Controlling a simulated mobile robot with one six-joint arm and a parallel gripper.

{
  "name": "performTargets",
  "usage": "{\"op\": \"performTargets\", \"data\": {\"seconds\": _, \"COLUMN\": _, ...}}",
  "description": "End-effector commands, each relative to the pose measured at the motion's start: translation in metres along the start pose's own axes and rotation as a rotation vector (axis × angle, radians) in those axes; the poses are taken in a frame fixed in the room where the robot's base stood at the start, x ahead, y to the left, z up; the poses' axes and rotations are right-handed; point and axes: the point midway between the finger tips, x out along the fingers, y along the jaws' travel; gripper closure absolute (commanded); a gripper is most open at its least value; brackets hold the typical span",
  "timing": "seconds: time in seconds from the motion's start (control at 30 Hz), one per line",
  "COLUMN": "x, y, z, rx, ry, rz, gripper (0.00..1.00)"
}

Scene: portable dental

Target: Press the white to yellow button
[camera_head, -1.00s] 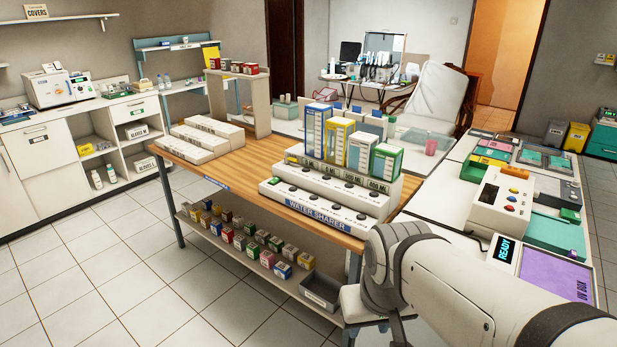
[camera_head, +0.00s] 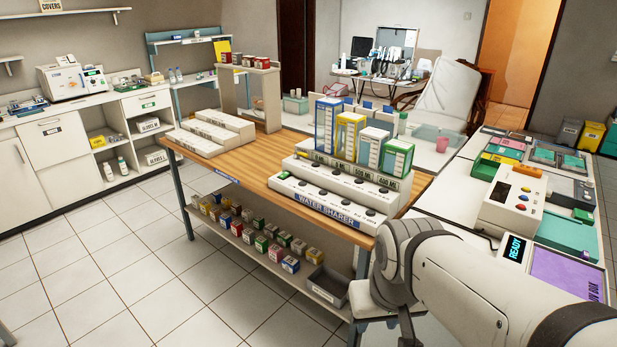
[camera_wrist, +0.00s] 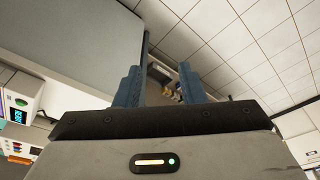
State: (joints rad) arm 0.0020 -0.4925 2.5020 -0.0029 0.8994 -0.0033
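The water sharer (camera_head: 327,209) is a white stepped unit on the wooden table in the head view. Several dark round buttons (camera_head: 325,194) line its lower step; their small markings are unreadable, so I cannot tell which is white to yellow. On its upper step stand a blue container (camera_head: 325,127), a yellow container (camera_head: 347,136), a white one with a blue face (camera_head: 369,148) and a green one (camera_head: 396,157). My gripper (camera_wrist: 160,86) shows two blue fingers apart with nothing held between them. It is away from the buttons; its tip is hidden in the head view.
The wooden table (camera_head: 262,161) carries white boxes (camera_head: 218,131) at left, with small cartons on the shelf below. A right-hand bench holds a white device with coloured buttons (camera_head: 513,201) and a purple-topped box (camera_head: 567,275). Open tiled floor (camera_head: 130,260) lies left.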

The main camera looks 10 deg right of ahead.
Motion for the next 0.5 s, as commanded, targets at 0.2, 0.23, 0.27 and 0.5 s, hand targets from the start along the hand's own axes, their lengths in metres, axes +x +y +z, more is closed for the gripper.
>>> {"op": "performTargets", "data": {"seconds": 0.2, "x": 0.0000, "y": 0.0000, "z": 0.0000, "rx": 0.000, "ry": 0.000, "rz": 0.000, "gripper": 0.68}}
{"op": "performTargets", "data": {"seconds": 0.23, "x": 0.0000, "y": 0.0000, "z": 0.0000, "rx": 0.000, "ry": 0.000, "rz": 0.000, "gripper": 0.70}}
{"op": "performTargets", "data": {"seconds": 0.27, "x": 0.0000, "y": 0.0000, "z": 0.0000, "rx": 0.000, "ry": 0.000, "rz": 0.000, "gripper": 0.73}}
{"op": "performTargets", "data": {"seconds": 0.5, "x": 0.0000, "y": 0.0000, "z": 0.0000, "rx": 0.000, "ry": 0.000, "rz": 0.000, "gripper": 0.92}}
